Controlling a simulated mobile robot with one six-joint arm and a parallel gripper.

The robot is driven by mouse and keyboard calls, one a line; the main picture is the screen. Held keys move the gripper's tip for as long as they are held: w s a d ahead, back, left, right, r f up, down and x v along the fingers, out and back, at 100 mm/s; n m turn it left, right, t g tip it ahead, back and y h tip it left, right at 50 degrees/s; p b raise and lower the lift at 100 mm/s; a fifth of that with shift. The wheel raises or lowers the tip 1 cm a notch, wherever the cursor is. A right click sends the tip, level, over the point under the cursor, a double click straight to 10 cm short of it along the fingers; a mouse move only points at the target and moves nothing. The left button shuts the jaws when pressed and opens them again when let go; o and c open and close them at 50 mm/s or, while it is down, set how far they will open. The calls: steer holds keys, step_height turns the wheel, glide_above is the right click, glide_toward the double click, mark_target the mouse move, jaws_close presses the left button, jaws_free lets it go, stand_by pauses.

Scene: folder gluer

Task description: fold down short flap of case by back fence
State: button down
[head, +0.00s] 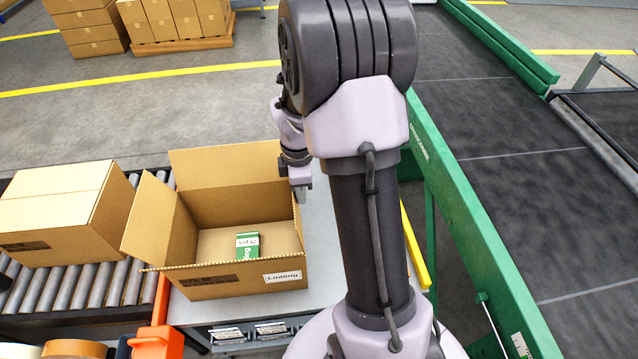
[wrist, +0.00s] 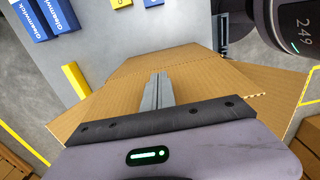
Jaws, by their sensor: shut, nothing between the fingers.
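The open brown case (head: 225,283) stands on a grey table in the head view. Its left flap (head: 149,212) leans up and outward, and the far flap (head: 225,165) stands up. A green and white carton (head: 247,246) lies on the case floor. My gripper (head: 302,194) is at the case's right side, near the top of the right wall. My arm hides part of that side. In the wrist view my gripper (wrist: 160,90) has its fingers together and empty, over cardboard flaps (wrist: 112,98). Whether the fingertips touch the cardboard I cannot tell.
A closed case (head: 55,215) sits on the roller conveyor (head: 95,288) at left. A green-sided belt conveyor (head: 480,235) runs along the right. An orange item (head: 157,342) is at the front left. Blue cartons (wrist: 58,16) and a yellow bar (wrist: 75,80) show in the wrist view.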

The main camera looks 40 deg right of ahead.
steer(key=w+a+f+b, duration=0.2)
steer(key=w+a+f, duration=0.2)
steer(key=a, duration=0.3)
steer(key=shift+w+a+f, duration=0.15)
steer(key=shift+w+f, duration=0.05)
steer(key=shift+f, duration=0.1)
stand_by(0.8)
steer(key=shift+r, duration=0.1)
step_height(320, 180, up, 9)
steer(key=p, duration=0.7)
stand_by(1.3)
